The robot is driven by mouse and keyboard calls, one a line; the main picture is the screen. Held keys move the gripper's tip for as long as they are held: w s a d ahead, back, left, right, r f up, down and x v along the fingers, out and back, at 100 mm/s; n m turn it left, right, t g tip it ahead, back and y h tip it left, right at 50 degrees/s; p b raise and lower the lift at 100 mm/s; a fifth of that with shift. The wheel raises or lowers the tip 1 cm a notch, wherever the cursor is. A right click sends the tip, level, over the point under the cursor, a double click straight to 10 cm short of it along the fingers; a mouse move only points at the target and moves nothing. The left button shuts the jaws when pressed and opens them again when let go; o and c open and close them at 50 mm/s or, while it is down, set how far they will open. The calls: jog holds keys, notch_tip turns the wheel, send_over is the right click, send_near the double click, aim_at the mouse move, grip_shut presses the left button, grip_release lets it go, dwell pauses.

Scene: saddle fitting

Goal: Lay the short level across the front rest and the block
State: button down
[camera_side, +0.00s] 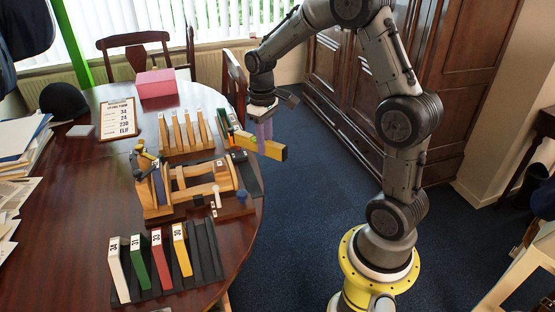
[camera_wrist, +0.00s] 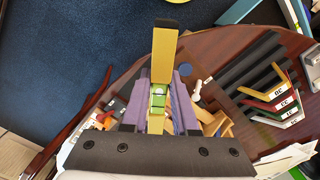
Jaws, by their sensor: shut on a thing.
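My gripper (camera_side: 264,131) has purple fingers, shut on a yellow level (camera_side: 272,150) with black ends. In the wrist view the level (camera_wrist: 164,62) runs between the fingers (camera_wrist: 159,100), its green vial showing. The level is held in the air, tilted slightly, near the table's right edge, up and right of the wooden fixture (camera_side: 196,189). The fixture has upright ends and rails between them; a blue-grey piece (camera_side: 158,187) stands at its left. I cannot tell which part is the front rest or which piece is the block.
A dark rack (camera_side: 207,250) holds white, green, red and yellow numbered blocks (camera_side: 137,262) at the front. A wooden rack (camera_side: 186,133) of upright pieces stands behind the fixture. A sign (camera_side: 119,119), pink box (camera_side: 156,83) and dark cap (camera_side: 64,101) lie farther back.

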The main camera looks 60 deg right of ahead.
jog(key=w+a+r+n, duration=0.1)
jog(key=w+r+n, duration=0.2)
jog(key=w+n, duration=0.35)
jog(key=w+a+r+n, duration=0.1)
jog(key=w+r+n, duration=0.15)
jog(key=w, duration=0.75)
notch_tip(320, 180, down, 10)
jog(key=w+a+n, duration=0.1)
jog(key=w, duration=0.1)
jog(key=shift+w+a+f, duration=0.15)
jog(key=shift+w+a, duration=0.1)
jog(key=shift+a, duration=0.05)
jog(key=shift+f, duration=1.9)
dwell(1.5)
dwell(0.5)
jog(key=c, duration=0.6)
grip_release()
jog(key=shift+o, duration=0.3)
